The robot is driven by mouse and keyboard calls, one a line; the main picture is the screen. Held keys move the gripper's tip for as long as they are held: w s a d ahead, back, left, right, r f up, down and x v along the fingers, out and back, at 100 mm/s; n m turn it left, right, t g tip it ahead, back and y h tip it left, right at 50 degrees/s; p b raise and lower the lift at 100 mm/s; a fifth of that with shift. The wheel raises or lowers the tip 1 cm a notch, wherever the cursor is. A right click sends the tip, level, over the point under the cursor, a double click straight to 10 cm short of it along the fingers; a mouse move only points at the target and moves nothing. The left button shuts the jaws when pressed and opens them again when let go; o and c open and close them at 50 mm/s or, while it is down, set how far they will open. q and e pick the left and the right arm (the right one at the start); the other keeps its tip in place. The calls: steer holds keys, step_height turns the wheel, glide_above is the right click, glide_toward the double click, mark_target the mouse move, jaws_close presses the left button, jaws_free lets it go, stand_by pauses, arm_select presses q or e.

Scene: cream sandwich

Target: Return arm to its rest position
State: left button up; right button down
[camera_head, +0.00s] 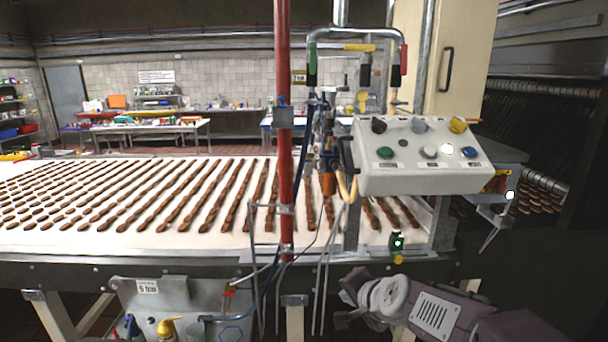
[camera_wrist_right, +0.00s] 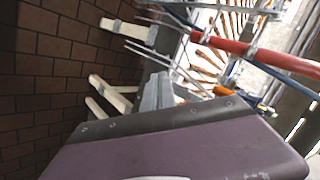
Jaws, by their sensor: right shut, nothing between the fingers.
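My right arm, purple and grey with a white round joint, comes in from the lower right in the head view. Its gripper (camera_head: 345,318) is at the left end of the arm, low in front of the conveyor frame. It is shut and holds nothing. My left arm and gripper do not show.
A white conveyor (camera_head: 120,235) carries many rows of brown cookies. A red vertical pipe (camera_head: 284,140), hoses and thin metal rods stand near the gripper. A control box (camera_head: 420,175) with buttons stands above the arm. Brick-tiled floor (camera_wrist_right: 45,80) shows in the wrist view.

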steer(key=s+d+f+n+g+h, duration=0.1)
steer(key=s+d+f+n+g, duration=0.3)
steer(key=s+f, duration=0.4)
steer(key=s+d+f+n+g+h, duration=0.1)
steer(key=s+d+f+n+g, duration=0.3)
steer(key=s+f, duration=0.5)
steer(key=s+n, duration=0.1)
steer(key=s, duration=0.3)
steer(key=shift+n+h, duration=0.3)
steer(key=shift+n, duration=0.1)
steer(key=shift+w+a, duration=0.1)
